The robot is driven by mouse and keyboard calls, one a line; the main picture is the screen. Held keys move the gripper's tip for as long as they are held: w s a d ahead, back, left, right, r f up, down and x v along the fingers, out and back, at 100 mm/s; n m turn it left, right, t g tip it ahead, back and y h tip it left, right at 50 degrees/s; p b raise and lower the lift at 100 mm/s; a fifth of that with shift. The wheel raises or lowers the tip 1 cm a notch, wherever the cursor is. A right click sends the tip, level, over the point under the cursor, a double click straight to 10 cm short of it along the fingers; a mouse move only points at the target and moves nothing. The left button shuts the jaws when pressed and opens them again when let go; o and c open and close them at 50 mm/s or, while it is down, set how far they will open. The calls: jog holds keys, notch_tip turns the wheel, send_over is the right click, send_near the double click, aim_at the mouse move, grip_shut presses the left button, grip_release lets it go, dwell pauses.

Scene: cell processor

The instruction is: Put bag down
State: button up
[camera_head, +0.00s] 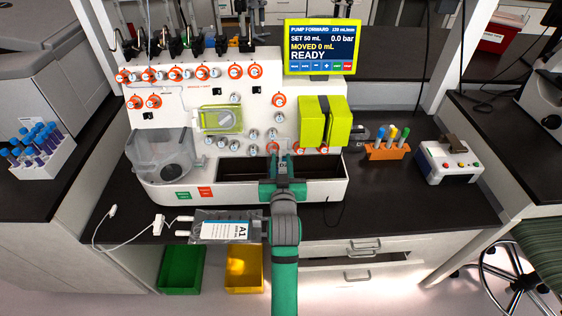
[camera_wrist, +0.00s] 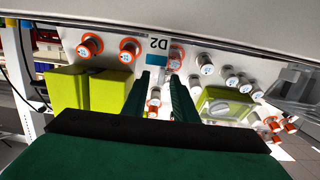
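A clear bag with a white and blue label marked A1 (camera_head: 226,229) lies flat at the front edge of the black counter, left of my arm. Its two white ports point left. The arm may cover its right end. My gripper (camera_head: 279,155) is in front of the white machine's lower panel, over the trough, beyond the bag and apart from it. In the wrist view my gripper (camera_wrist: 158,76) has its two fingers apart, with the panel and a D2 label (camera_wrist: 159,44) showing beyond. I see no bag between them.
The white machine (camera_head: 175,196) stands behind, with a dark trough (camera_head: 322,192) at its front. A white tube (camera_head: 105,222) lies left of the bag. An orange tube rack (camera_head: 387,151) and a small device (camera_head: 448,162) stand right. Green (camera_head: 181,268) and yellow (camera_head: 244,268) bins sit below.

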jog(key=s+r, duration=0.2)
jog(key=s, duration=0.9)
jog(key=s+a+f, duration=0.1)
jog(key=s+f, duration=0.5)
jog(key=s, duration=0.3)
jog(key=s+a+f, duration=0.1)
jog(key=s+f, duration=0.5)
jog(key=s, duration=0.3)
jog(key=s+g, duration=0.1)
jog(key=s, duration=1.9)
jog(key=shift+s+a, duration=0.15)
jog(key=shift+a, duration=0.15)
